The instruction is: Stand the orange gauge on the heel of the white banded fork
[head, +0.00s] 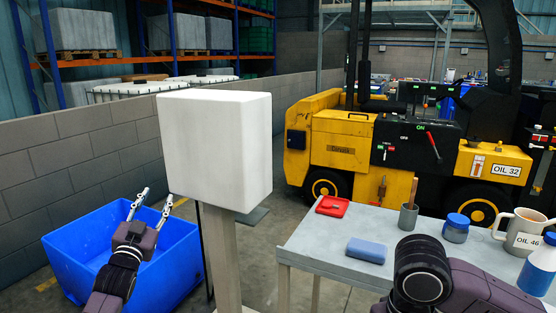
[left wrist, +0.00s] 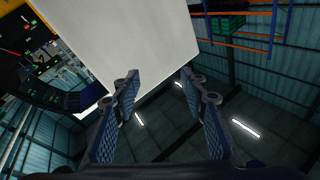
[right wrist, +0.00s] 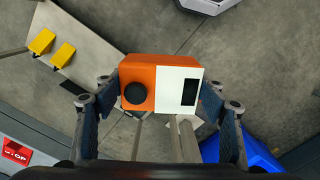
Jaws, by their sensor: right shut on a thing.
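The orange gauge (right wrist: 142,72) shows in the right wrist view, with a white face, a dark window and a round black knob. My right gripper (right wrist: 160,88) is shut on it, one finger at each side. In the head view the right gripper and gauge are hidden; only my right wrist shows at the lower right. My left gripper (head: 155,202) is open and empty above the blue bin; its spread fingers also show in the left wrist view (left wrist: 160,76). I cannot make out the white banded fork with certainty in any view.
A large white block (head: 215,145) on a post stands between my arms. The blue bin (head: 180,258) is at the left. A yellow forklift (head: 340,140) stands behind.

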